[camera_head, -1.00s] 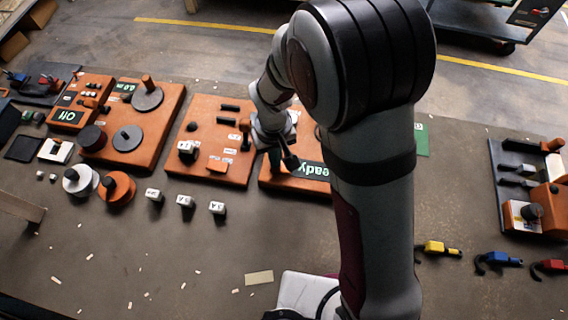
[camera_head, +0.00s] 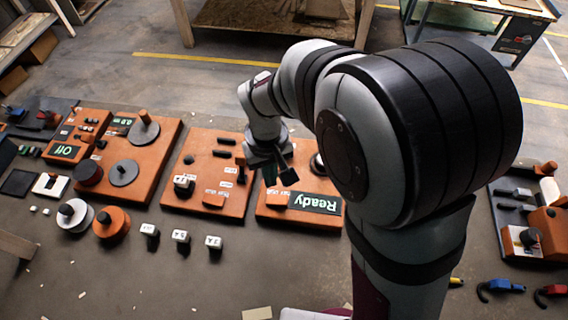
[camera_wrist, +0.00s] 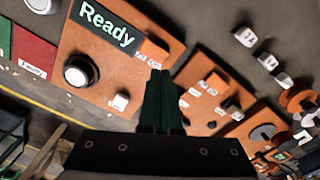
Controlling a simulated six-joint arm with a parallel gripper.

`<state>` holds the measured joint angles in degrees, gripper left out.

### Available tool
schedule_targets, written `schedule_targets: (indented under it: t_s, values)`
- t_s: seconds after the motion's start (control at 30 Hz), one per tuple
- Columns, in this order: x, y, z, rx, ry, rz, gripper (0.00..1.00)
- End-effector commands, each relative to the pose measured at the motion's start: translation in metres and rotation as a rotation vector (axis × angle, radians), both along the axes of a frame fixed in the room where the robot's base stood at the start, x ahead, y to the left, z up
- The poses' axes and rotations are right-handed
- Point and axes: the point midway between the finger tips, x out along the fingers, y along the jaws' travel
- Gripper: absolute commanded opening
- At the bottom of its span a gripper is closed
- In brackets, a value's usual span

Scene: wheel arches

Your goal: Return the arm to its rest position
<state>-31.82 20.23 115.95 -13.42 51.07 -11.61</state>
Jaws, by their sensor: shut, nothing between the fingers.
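My gripper (camera_head: 280,176) is at the end of my arm, raised over the table between two orange panels. In the wrist view my gripper (camera_wrist: 161,75) shows its two dark green fingers pressed together with nothing between them. Below it on the right is the orange panel with the "Ready" display (camera_head: 316,203). That display also shows in the wrist view (camera_wrist: 107,24), with a round white-topped knob (camera_wrist: 80,71) beside it. My upper arm hides the table to the right of this panel.
An orange panel with switches (camera_head: 232,172) stands left of the gripper. Three white-topped blocks, the middle one here (camera_head: 181,236), sit in front of it. Connectors (camera_head: 500,286) lie at right.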

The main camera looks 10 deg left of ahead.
Motion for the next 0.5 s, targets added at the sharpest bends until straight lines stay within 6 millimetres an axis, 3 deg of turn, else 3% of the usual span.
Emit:
schedule_targets:
  t_s: [0.17, 0.27, 0.37, 0.4, 0.5]
  values:
    - [0.0, -0.002, 0.001, 0.001, 0.001, -0.006, 0.0]
    - [-0.009, -0.031, 0.025, 0.013, 0.003, -0.13, 0.0]
    - [-0.047, -0.087, 0.065, 0.044, 0.024, -0.405, 0.0]
    - [-0.067, -0.107, 0.077, 0.057, 0.037, -0.52, 0.0]
    - [-0.118, -0.137, 0.091, 0.092, 0.066, -0.771, 0.0]
